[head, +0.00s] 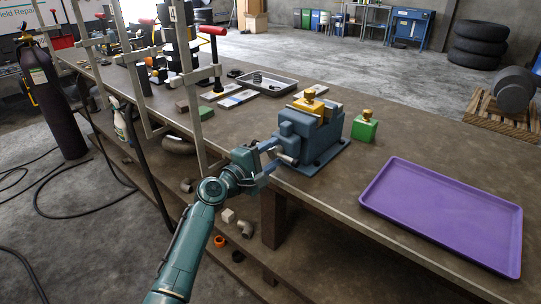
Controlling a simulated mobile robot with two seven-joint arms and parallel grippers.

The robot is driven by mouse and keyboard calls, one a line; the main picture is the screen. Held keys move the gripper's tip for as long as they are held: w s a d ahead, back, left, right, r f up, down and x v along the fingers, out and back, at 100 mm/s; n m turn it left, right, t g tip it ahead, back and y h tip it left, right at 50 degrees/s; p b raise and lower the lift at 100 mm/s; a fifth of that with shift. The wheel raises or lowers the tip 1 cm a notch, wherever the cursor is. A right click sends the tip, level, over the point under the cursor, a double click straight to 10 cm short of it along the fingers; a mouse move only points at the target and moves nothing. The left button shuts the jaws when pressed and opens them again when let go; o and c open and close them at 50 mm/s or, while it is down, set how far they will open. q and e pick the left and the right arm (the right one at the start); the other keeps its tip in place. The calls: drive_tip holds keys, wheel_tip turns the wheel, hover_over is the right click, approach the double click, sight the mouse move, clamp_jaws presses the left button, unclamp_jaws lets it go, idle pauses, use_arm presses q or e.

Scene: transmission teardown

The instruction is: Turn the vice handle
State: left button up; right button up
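The blue-grey vice (312,150) stands on the near edge of the long workbench, in the middle of the head view. A brass-coloured part with a knob (309,100) sits at its jaws. The vice handle (287,158), a small light metal bar, shows on the vice's near left side. My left gripper (273,160) reaches in from below left. Its two blue fingers are spread apart, one above and one below, with the handle near their tips. I cannot tell whether they touch it. My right gripper is out of view.
A purple tray (445,211) lies on the bench at the right. A green block with a brass knob (364,127) stands just right of the vice. A grey tray (265,83) lies behind it. Upright clamp bars (189,90) stand along the bench edge at the left.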

use_arm(q)
drive_tip(key=v, duration=1.3)
drive_tip(key=shift+b, duration=0.35)
drive_tip(key=shift+s, duration=0.1)
drive_tip(key=s+a+f+m+g+y, duration=0.1)
drive_tip(key=s+f+m+y, duration=0.25)
drive_tip(key=s+f, duration=0.4)
drive_tip(key=s+f+m+g+y, duration=0.2)
drive_tip(key=s+f+m, duration=0.25)
drive_tip(key=f, duration=0.55)
drive_tip(key=s+f+m+y, duration=0.1)
drive_tip(key=s+f+m, duration=0.2)
drive_tip(key=s, duration=0.3)
drive_tip(key=s+f+m+g+y, duration=0.1)
drive_tip(key=s+f+m, duration=0.2)
drive_tip(key=s+m, duration=0.2)
drive_tip(key=shift+s+a+f, duration=0.4)
drive_tip(key=shift+s+a, duration=0.05)
drive_tip(key=shift+s, duration=0.5)
